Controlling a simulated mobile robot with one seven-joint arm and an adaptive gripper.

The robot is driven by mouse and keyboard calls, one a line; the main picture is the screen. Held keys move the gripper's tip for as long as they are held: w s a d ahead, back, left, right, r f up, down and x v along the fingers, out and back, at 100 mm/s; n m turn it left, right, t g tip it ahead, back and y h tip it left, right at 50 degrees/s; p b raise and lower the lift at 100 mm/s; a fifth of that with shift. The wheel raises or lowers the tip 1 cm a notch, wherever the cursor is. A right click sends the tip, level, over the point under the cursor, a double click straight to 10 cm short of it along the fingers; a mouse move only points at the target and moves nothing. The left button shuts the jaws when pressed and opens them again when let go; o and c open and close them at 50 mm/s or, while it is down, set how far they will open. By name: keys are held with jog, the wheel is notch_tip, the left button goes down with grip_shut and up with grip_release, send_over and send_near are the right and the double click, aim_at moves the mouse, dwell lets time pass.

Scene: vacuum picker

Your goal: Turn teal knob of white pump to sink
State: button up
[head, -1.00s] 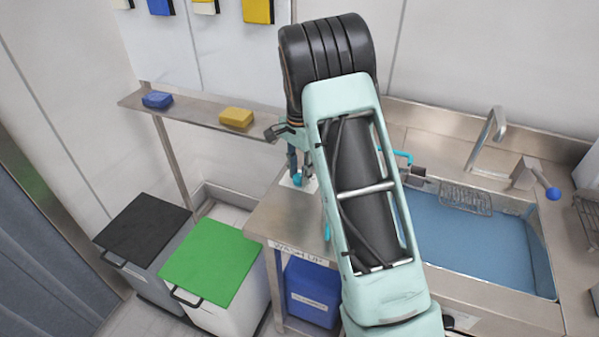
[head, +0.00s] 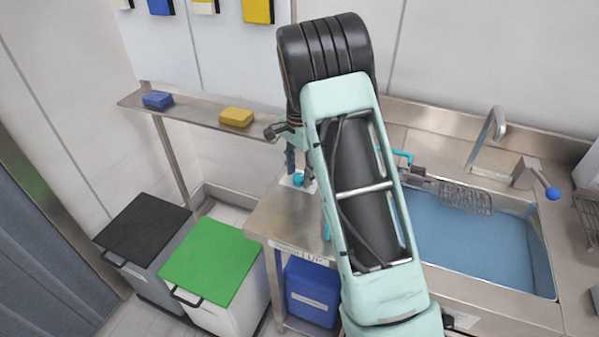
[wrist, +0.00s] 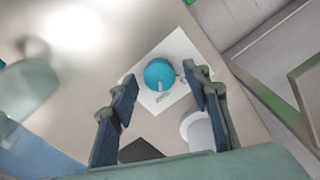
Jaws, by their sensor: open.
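The teal knob (wrist: 159,73) is round and sits on a white square plate (wrist: 176,48), on the steel counter. A small pale pointer sticks out from its lower edge in the wrist view. In the head view the knob (head: 298,180) shows just below my gripper fingers (head: 291,160), partly beside my arm. My gripper (wrist: 160,82) is open, with one dark blue finger on each side of the knob in the picture. It looks to be above the knob, apart from it. The rest of the white pump is hidden or cannot be told apart.
The sink (head: 475,245) with blue water lies right of my arm, with a tap (head: 487,135) behind it. A shelf with a yellow sponge (head: 236,117) and a blue sponge (head: 157,100) is at the left. Green-lidded (head: 212,264) and black-lidded (head: 143,228) bins stand below.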

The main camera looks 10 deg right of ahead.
aim_at(300, 176)
notch_tip(300, 176, up, 12)
dwell(0.6)
